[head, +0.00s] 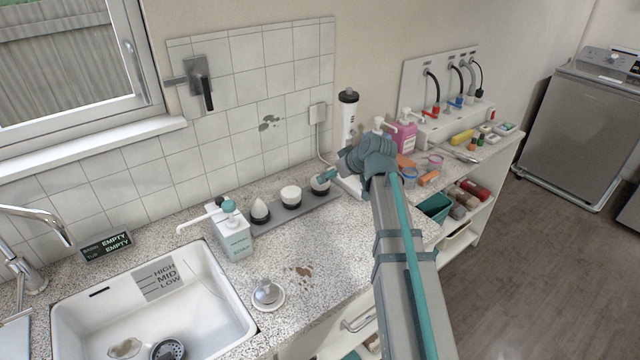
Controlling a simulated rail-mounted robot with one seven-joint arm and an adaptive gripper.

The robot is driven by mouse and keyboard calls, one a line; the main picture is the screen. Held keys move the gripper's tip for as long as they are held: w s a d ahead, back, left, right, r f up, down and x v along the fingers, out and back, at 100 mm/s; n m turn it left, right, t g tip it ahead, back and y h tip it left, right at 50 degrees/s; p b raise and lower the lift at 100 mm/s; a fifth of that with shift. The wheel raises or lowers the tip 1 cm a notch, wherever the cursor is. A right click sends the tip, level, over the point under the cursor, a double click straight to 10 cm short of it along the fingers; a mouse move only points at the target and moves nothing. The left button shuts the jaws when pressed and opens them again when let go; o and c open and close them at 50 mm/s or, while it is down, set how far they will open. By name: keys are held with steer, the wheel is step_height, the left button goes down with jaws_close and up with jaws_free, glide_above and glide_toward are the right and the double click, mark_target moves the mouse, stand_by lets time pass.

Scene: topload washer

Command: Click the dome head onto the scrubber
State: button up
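A grey tray (275,224) on the counter holds a row of white scrubber heads: a pointed one (260,211) at left, a blunt one (291,195) in the middle, and one (319,186) at right that looks rounded. My gripper (324,178) is at the right head, overlapping its upper right side. I cannot tell whether it touches that head or whether its fingers are open or shut.
A white pump bottle (236,238) with a teal cap stands left of the tray. A white sink (190,312) lies front left, with a drain plug (267,294) on the counter beside it. A pink bottle (405,138) and a cluttered shelf (480,150) are right of my arm.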

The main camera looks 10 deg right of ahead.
steer(key=p+x, duration=0.1)
steer(key=x, duration=0.3)
steer(key=shift+w+f, duration=0.15)
steer(key=shift+w, duration=0.05)
steer(key=shift+p+x, duration=1.05)
steer(key=shift+x, duration=1.95)
steer(key=shift+s+f, duration=0.1)
steer(key=c, duration=1.2)
